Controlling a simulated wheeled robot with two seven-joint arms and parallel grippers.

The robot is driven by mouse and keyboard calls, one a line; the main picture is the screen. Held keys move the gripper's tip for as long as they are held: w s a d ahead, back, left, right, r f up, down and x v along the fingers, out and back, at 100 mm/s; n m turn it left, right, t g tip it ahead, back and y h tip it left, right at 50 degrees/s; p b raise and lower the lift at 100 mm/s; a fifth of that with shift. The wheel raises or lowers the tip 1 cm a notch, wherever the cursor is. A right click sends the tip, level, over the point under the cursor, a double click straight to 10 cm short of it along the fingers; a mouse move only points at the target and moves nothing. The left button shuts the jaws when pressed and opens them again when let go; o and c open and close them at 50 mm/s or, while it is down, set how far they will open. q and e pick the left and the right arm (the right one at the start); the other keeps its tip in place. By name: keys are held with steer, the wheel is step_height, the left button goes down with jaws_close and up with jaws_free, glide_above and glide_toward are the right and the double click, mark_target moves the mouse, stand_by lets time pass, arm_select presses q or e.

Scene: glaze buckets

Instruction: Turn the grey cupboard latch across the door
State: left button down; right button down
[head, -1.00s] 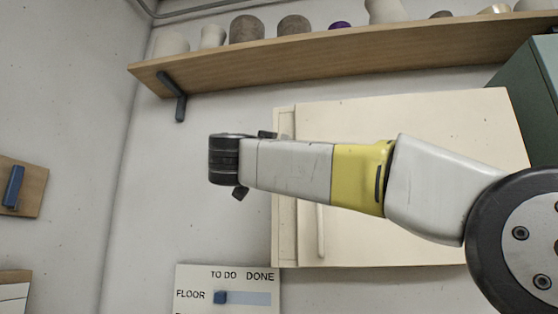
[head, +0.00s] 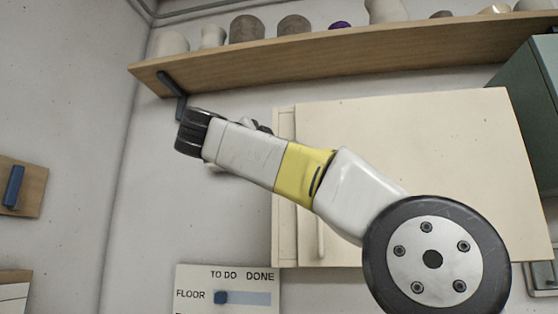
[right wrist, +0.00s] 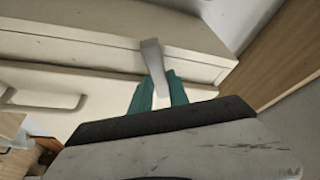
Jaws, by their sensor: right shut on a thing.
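The cream cupboard (head: 400,120) hangs on the wall behind my right arm in the head view. Its door handle (head: 320,230) shows below the arm, and also in the right wrist view (right wrist: 45,101). The grey latch (right wrist: 152,56) is a short bar at the edge of the cupboard front. My right gripper (right wrist: 158,92) has teal fingertips, shut around the latch's near end. In the head view my right wrist is at the cupboard's left edge; the fingertips and latch are hidden there. My left gripper is not in view.
A wooden shelf (head: 330,50) with several pots runs above the cupboard, and its dark bracket (head: 177,90) is close to my right wrist. A TO DO/DONE board (head: 230,285) is below. A green cabinet (head: 535,110) stands at the right.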

steer(key=m+g, duration=0.2)
steer(key=m, duration=0.3)
steer(key=shift+f+m, duration=0.1)
steer(key=shift+m, duration=0.3)
stand_by(0.4)
steer(key=c, duration=1.3)
jaws_free()
steer(key=shift+o, duration=0.2)
steer(key=shift+s+a, duration=0.1)
steer(key=v, duration=0.7)
steer(key=shift+s+r, duration=0.25)
